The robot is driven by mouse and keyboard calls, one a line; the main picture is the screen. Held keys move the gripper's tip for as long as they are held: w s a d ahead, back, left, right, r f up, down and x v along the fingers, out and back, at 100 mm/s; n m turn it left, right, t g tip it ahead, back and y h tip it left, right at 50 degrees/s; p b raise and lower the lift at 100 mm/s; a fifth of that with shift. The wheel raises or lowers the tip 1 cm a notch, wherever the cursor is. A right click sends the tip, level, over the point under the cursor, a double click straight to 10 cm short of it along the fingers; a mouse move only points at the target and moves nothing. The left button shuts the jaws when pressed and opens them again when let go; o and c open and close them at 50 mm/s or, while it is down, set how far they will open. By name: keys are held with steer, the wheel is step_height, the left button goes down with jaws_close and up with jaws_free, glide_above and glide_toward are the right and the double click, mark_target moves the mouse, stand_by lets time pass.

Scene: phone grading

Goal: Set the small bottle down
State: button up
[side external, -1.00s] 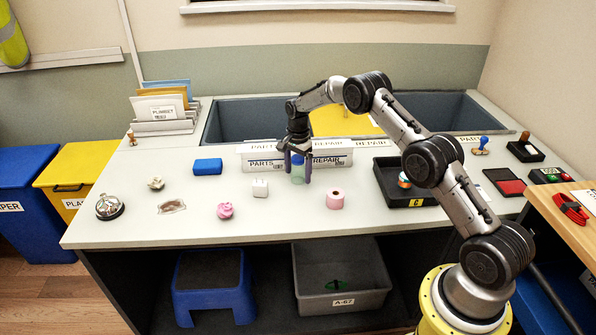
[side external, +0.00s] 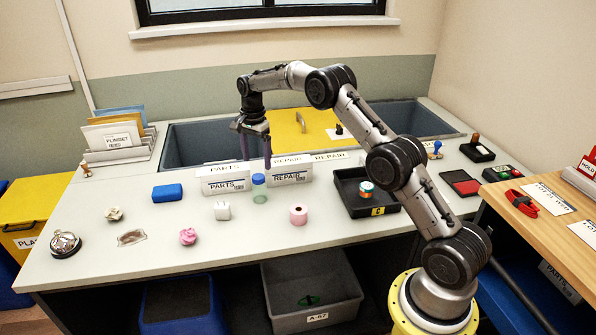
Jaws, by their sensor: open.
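The small bottle (side external: 259,189), greenish and see-through with a blue cap, stands upright on the pale worktop, just in front of the gap between the PARTS and REPAIR signs. My gripper (side external: 256,160) is above the bottle, pointing down. Its two dark purple fingers are spread apart with nothing between them. The fingertips look clear of the cap.
A PARTS sign (side external: 224,186) and a REPAIR sign (side external: 289,177) stand close behind the bottle. A black tray (side external: 383,206) lies to the right. Free worktop surrounds the bottle's front.

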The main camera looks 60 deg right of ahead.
steer(key=s+a+r+n+t, duration=0.1)
steer(key=s+a+r+n, duration=0.45)
steer(key=s+r, duration=0.4)
steer(key=s+a+r+n+t, duration=0.2)
steer(key=s+a+r+n, duration=0.2)
steer(key=s+a+r, duration=0.55)
steer(key=s+a+f+n+t, duration=0.1)
steer(key=s+n, duration=0.3)
steer(key=s, duration=0.6)
steer(key=s+a+f+n+t, duration=0.1)
steer(key=s+n, duration=0.3)
steer(key=s, duration=0.7)
steer(key=shift+s+a+f+t, duration=0.2)
steer(key=shift+s+a+t, duration=0.1)
steer(key=shift+a, duration=0.25)
